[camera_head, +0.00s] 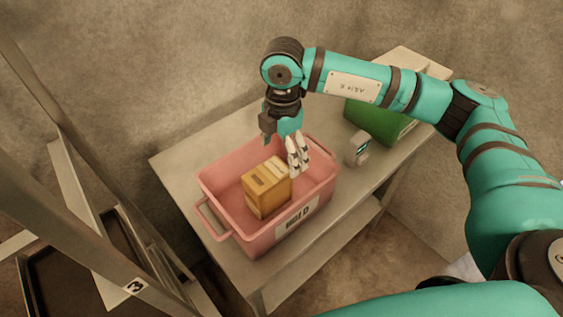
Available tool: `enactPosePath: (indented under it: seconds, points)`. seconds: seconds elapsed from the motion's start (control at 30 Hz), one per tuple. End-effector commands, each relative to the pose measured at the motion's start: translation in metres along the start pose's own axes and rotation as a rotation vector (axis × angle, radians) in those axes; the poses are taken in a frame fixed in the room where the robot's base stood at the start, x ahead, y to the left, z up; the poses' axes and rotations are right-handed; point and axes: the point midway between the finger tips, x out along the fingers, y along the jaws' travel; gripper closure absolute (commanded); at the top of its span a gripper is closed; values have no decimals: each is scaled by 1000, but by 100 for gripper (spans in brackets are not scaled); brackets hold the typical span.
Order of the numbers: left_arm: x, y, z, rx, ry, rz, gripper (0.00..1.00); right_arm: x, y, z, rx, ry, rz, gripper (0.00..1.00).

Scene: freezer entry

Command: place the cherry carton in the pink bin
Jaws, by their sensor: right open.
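The pink bin (321,184) stands on a grey table, with a label on its front side. A yellow-orange carton (266,190) stands inside it; I cannot read from here whether it is the cherry carton. My right gripper (289,153) is open and empty over the back part of the bin, just behind and above the carton. Its fingers point down and look apart from the carton. The underside of the carton is hidden. My left gripper is not in view.
A green container (378,121) and a small white device (357,148) stand on the table (185,160) to the right of the bin. A dark metal rack (90,215) marked 3 rises at the left. The table's left corner is bare.

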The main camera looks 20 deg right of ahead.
Motion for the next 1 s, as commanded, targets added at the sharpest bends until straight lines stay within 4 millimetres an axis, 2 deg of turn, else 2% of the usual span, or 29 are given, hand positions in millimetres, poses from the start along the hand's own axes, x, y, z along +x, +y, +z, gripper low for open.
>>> enactPosePath:
  seconds: [0.2,0.4,0.6,1.0]
  points:
    - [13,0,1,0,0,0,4,-46,1,0,-2,-1,4,14]
    - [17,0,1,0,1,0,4,-73,0,0,0,-1,2,14]
    - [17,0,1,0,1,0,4,-80,0,0,0,0,-1,14]
    - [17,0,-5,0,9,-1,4,-78,0,-5,-15,16,2,14]
